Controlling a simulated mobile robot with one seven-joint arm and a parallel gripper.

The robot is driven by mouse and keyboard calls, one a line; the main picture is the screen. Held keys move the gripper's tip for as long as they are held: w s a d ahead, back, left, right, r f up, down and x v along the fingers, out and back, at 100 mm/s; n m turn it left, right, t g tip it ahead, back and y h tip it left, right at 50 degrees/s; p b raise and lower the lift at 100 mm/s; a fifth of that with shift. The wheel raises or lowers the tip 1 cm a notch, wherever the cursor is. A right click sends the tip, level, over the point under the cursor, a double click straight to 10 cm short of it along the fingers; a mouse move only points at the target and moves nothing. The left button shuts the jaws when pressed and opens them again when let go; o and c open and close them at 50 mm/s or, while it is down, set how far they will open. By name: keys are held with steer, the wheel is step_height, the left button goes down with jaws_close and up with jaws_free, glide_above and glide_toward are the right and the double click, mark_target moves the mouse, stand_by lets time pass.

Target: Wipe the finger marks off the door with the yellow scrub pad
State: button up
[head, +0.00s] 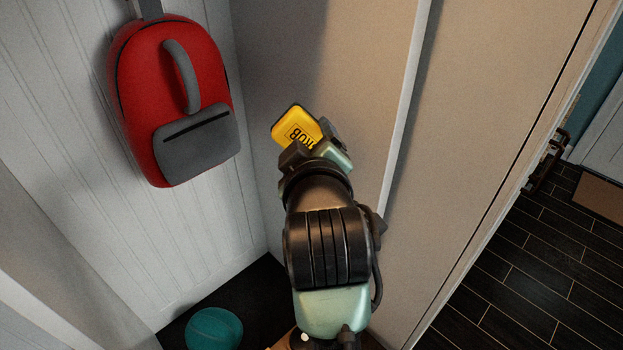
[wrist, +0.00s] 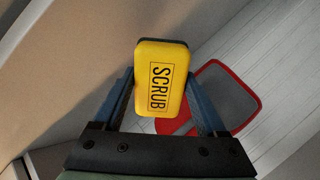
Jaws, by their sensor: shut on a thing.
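The yellow scrub pad (head: 297,127) has a dark layer on one side and the word SCRUB on its yellow face. My gripper (head: 318,142) is shut on it. In the wrist view the pad (wrist: 162,80) sits between the two blue-grey fingers of the gripper (wrist: 163,102). The pad is close to a plain beige panel (head: 345,70); I cannot tell whether it touches. The beige door (head: 480,130) with a pale edge strip is to the right of the pad. I see no finger marks; my arm hides part of the surface behind it.
A red backpack (head: 170,90) with a grey pocket hangs on the white panelled wall (head: 50,130) at left. A teal ball (head: 213,330) lies on the floor below. At right, beyond the door's edge, is dark tiled floor (head: 520,270) with a brown mat (head: 603,195).

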steer(key=s+a+r+n+y+p, duration=0.1)
steer(key=r+y+p, duration=0.15)
steer(key=r, duration=0.55)
steer(key=s+r+n+y+p, duration=0.2)
steer(key=r+p, duration=0.2)
steer(key=r, duration=0.5)
steer(key=s+a+r+n+y+p, duration=0.1)
steer(key=r+y+p, duration=0.15)
steer(key=r, duration=0.55)
steer(key=s+a+r+n+g+y+p, duration=0.1)
steer(key=s+r+y+p, duration=0.15)
steer(key=r, duration=0.45)
steer(key=s+a+r+n+y+p, duration=0.1)
steer(key=s+r+n+p, duration=0.1)
steer(key=s+r+p, duration=0.3)
steer(key=s+r+n+g+y+p, duration=0.1)
steer(key=s+r+p, duration=0.15)
steer(key=r, duration=0.55)
steer(key=shift+x, duration=2.95)
steer(key=shift+w+a, duration=0.3)
steer(key=shift+a, duration=0.3)
steer(key=w+d, duration=1)
steer(key=shift+w, duration=0.15)
